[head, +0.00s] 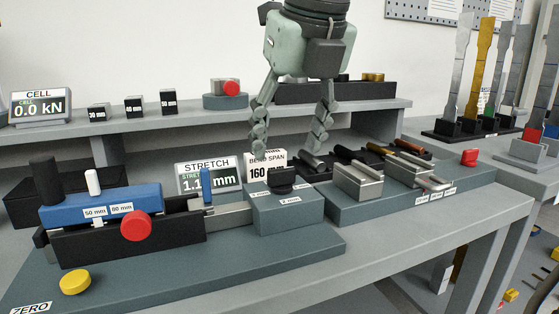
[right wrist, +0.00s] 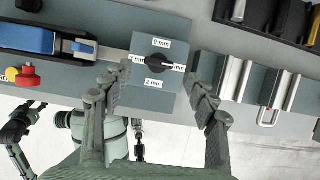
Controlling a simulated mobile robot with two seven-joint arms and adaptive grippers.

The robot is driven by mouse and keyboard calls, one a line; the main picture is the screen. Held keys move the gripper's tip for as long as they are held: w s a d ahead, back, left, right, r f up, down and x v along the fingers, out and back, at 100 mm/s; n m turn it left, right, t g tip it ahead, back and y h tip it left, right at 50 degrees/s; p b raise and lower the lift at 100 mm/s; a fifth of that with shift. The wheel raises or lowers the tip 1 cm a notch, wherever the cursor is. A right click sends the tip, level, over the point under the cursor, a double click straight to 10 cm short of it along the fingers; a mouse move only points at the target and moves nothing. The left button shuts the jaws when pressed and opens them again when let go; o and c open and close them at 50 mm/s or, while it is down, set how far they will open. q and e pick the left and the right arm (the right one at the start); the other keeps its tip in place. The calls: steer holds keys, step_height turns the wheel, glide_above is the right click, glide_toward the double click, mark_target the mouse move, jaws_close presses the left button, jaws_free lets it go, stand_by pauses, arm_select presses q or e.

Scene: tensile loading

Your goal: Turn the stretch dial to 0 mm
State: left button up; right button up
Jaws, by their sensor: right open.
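The stretch dial (head: 283,177) is a black knob on top of a grey-teal block (head: 290,212). In the right wrist view the dial (right wrist: 159,61) has a 0 mm label above it, a 2 mm label below, and partly hidden labels at its left and right. A small white mark shows on the knob's right side. The stretch display (head: 208,177) reads 1.1 and a hidden digit, in mm. My right gripper (head: 289,148) is open and empty, pointing down above the dial. Its fingers (right wrist: 160,83) stand apart, one on each side of the dial.
Left of the dial block is a blue-topped black fixture (head: 110,206) with a red knob (head: 136,226). A yellow button (head: 75,282) is in front. Right of the dial, metal blocks (head: 358,181) and tools crowd a tray. A bend span sign (head: 258,166) stands behind the dial.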

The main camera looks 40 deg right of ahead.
mark_target(282, 169)
arm_select(q)
steer(key=shift+s+r, duration=0.1)
steer(key=shift+r, duration=0.1)
arm_select(e)
steer(key=shift+x, duration=2.25)
steer(key=shift+a, duration=0.1)
steer(key=shift+c, duration=0.4)
steer(key=c, duration=1.1)
